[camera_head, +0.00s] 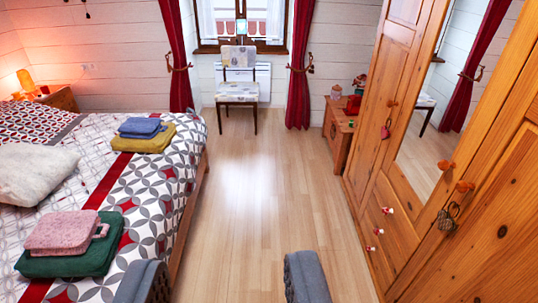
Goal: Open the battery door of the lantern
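I cannot make out a lantern or a battery door for certain. Small items stand on the low wooden chest (338,146) at the back right, among them a red object (354,104), too small to identify. My gripper (224,262) shows as two dark grey fingers at the bottom edge. They are wide apart, with only bare floor visible between them. The gripper touches nothing that I can see.
A bed (187,175) with folded towels fills the left. A wooden wardrobe (397,185) with a mirror lines the right. A chair (238,90) stands before the window. The wooden floor (262,190) between is clear. An orange lamp (27,82) glows far left.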

